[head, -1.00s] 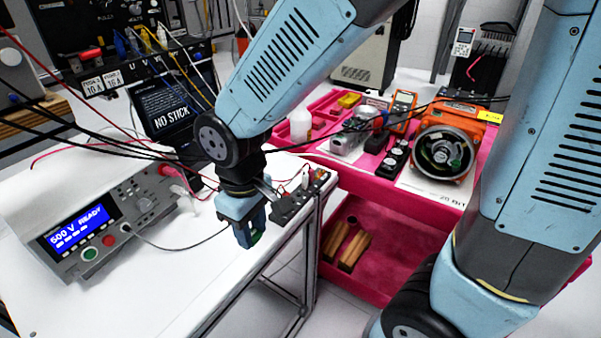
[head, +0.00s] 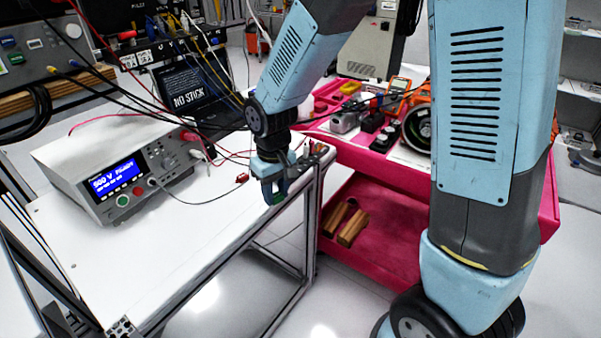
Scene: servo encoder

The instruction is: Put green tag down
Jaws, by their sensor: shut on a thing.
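The green tag (head: 278,198) shows as a small dark green patch between the fingertips of my gripper (head: 274,196). My gripper points down and is shut on the tag. It is at the right edge of the white table (head: 205,235), near the far right corner. The fingers hide most of the tag. I cannot tell whether the tag touches the tabletop.
A tester reading "500 V READY" (head: 117,180) stands on the table's left, with cables running to the right. A small red clip (head: 242,178) lies left of my gripper. A pink cart (head: 395,235) stands to the right. The front of the table is clear.

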